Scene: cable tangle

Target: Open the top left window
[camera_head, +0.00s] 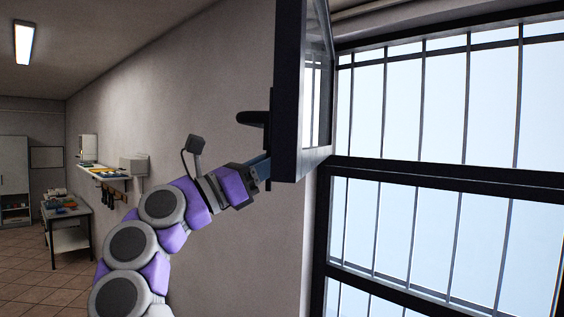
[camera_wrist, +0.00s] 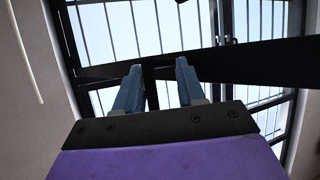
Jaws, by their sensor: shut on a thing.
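The top left window (camera_head: 288,95) is a dark-framed sash, swung out from the wall into the room and seen nearly edge-on in the head view. Its dark handle (camera_head: 252,118) sticks out to the left of the frame. My gripper (camera_head: 262,168) is at the lower part of this sash, just below the handle lever. In the wrist view the two blue-grey fingertips (camera_wrist: 155,80) stand apart at the sash's dark lower bar (camera_wrist: 245,62). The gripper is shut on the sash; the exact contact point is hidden.
The fixed dark window frame (camera_head: 430,178) with vertical bars outside fills the right. A plain wall (camera_head: 215,80) runs along the left of the sash. A shelf (camera_head: 105,172) and a workbench (camera_head: 68,212) stand far back. Tiled floor (camera_head: 40,275) lies open at lower left.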

